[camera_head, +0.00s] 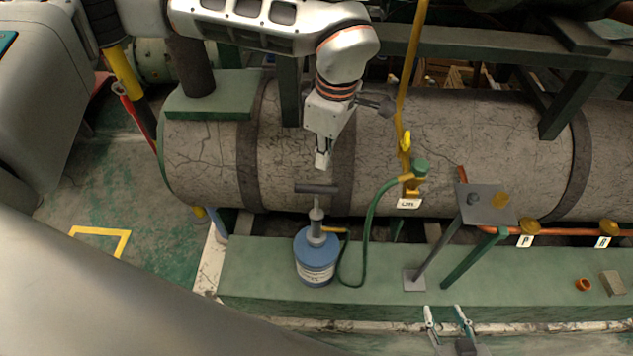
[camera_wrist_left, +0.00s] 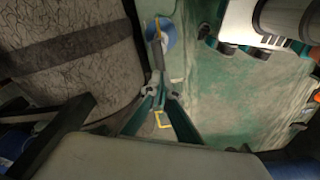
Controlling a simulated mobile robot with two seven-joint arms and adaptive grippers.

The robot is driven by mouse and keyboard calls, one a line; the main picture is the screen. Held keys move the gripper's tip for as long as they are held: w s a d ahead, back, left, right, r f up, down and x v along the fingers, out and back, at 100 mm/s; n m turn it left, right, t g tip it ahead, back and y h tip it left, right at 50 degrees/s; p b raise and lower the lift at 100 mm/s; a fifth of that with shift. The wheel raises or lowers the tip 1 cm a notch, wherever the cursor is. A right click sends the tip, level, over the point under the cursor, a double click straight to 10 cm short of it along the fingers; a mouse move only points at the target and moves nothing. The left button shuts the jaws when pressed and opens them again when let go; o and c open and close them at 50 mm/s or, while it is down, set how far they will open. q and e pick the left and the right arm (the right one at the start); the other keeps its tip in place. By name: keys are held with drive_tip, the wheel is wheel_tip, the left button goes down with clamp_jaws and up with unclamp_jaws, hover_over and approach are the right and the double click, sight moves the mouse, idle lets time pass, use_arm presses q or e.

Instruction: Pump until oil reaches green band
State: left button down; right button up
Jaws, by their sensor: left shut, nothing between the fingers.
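The hand pump (camera_head: 317,262) is a blue-topped can with a pale label, upright on the green plinth. Its grey rod rises to a dark T-shaped handle (camera_head: 316,189). My left gripper (camera_head: 322,166) is shut and empty, pointing down just above the handle in the picture; I cannot tell if they touch. The blue pump (camera_wrist_left: 167,33) also shows at the top of the left wrist view. A green hose (camera_head: 367,230) runs from the pump to a fitting on the yellow pipe. My right gripper (camera_head: 448,316) is open and empty at the bottom. No oil level or green band is discernible.
The big cracked grey tank (camera_head: 450,140) lies behind the pump. A grey plate on a stand (camera_head: 487,203) is right of it, with orange pipes and brass valves beyond. An orange ring (camera_head: 583,285) and a small block (camera_head: 612,283) lie on the plinth's right.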

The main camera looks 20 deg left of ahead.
sight(319, 187)
use_arm(q)
drive_tip(key=shift+f, duration=0.1)
drive_tip(key=f+b, duration=0.1)
drive_tip(key=f, duration=0.1)
drive_tip(key=f+b, duration=0.1)
drive_tip(key=f, duration=0.1)
drive_tip(key=f+b, duration=0.1)
drive_tip(key=f, duration=0.1)
drive_tip(key=shift+a+b, duration=0.3)
drive_tip(key=shift+f, duration=0.4)
drive_tip(key=shift+b, duration=0.3)
